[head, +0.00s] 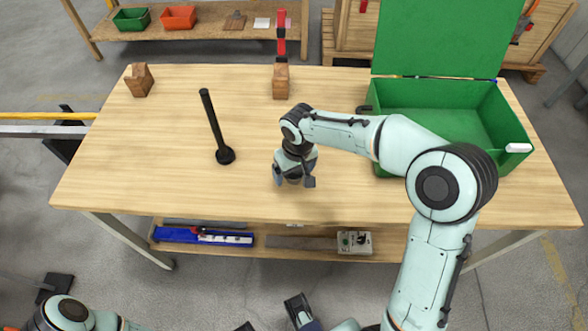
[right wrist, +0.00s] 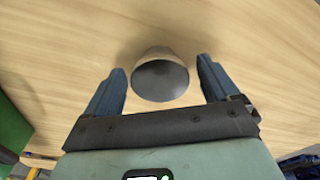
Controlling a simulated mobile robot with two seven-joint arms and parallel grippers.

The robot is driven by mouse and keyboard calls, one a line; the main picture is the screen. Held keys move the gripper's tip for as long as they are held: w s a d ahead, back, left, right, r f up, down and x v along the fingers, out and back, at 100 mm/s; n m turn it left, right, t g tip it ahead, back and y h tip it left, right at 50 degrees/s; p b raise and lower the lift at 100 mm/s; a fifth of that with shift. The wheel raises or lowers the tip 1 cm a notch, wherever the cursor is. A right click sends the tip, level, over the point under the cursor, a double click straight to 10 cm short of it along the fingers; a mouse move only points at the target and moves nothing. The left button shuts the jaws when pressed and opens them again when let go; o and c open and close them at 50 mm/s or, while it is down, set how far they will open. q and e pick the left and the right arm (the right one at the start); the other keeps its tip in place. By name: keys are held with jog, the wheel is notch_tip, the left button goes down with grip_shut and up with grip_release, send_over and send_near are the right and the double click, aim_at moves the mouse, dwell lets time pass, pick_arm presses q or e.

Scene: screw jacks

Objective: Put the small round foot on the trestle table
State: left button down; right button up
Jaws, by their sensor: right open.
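The small round foot (right wrist: 160,80) shows in the right wrist view as a grey, cup-like round piece with a dark round face. It is over the wooden top of the trestle table (head: 170,185), between the spread fingers of my right gripper (right wrist: 160,84), with a gap on each side. In the head view my right gripper (head: 294,182) points down near the table's middle, and the foot is hidden there. Whether the foot touches the wood is unclear. Only dark parts at the bottom edge of the head view may belong to my left gripper; its jaws cannot be made out.
A wooden block (head: 139,80) and a red clamp (head: 281,45) on another block (head: 281,82) are at the back. An open green box (head: 450,110) stands right. The front left is clear.

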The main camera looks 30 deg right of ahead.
aim_at(296, 175)
notch_tip(296, 175, up, 12)
jog(key=s+p, duration=0.1)
jog(key=shift+s+p, duration=0.25)
jog(key=shift+p, duration=0.15)
dwell(0.4)
